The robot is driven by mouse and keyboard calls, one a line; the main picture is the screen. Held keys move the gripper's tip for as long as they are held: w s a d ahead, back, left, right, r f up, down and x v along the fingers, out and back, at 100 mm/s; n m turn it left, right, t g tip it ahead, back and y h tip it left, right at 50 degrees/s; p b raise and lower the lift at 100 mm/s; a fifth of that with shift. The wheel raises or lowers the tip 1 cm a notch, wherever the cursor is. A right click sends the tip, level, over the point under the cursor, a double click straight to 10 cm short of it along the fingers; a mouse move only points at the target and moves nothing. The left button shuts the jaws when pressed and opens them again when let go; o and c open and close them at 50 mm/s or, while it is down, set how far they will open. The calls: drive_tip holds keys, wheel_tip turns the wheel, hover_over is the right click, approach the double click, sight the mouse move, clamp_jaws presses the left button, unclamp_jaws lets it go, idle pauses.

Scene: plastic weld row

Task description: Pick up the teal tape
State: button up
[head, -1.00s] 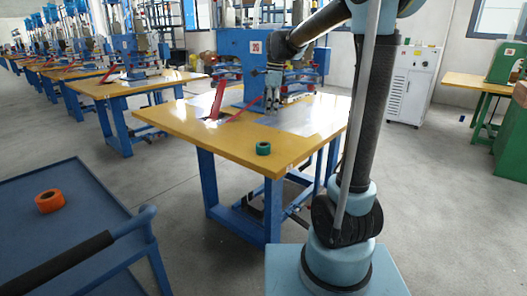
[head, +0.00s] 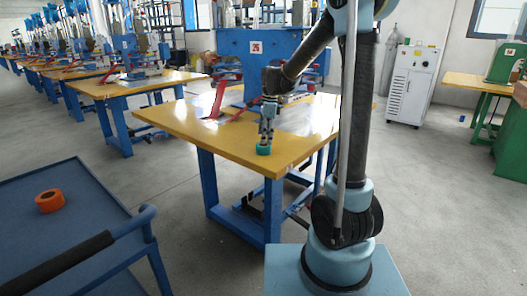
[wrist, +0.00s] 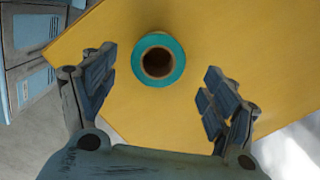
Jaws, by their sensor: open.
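The teal tape (head: 264,150) is a roll with a brown core, lying flat near the front edge of the yellow table (head: 190,125). In the wrist view the tape (wrist: 178,72) shows from above, between and slightly beyond my fingertips. My gripper (head: 266,138) points down just above the tape in the head view. In the wrist view my gripper (wrist: 158,80) is open, with a finger on each side of the tape and a gap to both. I cannot tell the exact height left above the tape.
An orange tape roll (head: 49,201) lies on a blue cart (head: 90,190) at the left. A red lever (head: 217,100) and a blue machine (head: 255,60) stand at the table's back. The tabletop around the teal tape is clear.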

sight(263, 149)
drive_tip(key=shift+s+a+f, duration=0.1)
drive_tip(key=shift+a+f, duration=0.1)
drive_tip(key=shift+f, duration=1.1)
drive_tip(key=shift+s+a+f, duration=0.1)
drive_tip(key=shift+a+f, duration=0.05)
drive_tip(key=shift+f, duration=1.15)
drive_tip(key=c, duration=1.2)
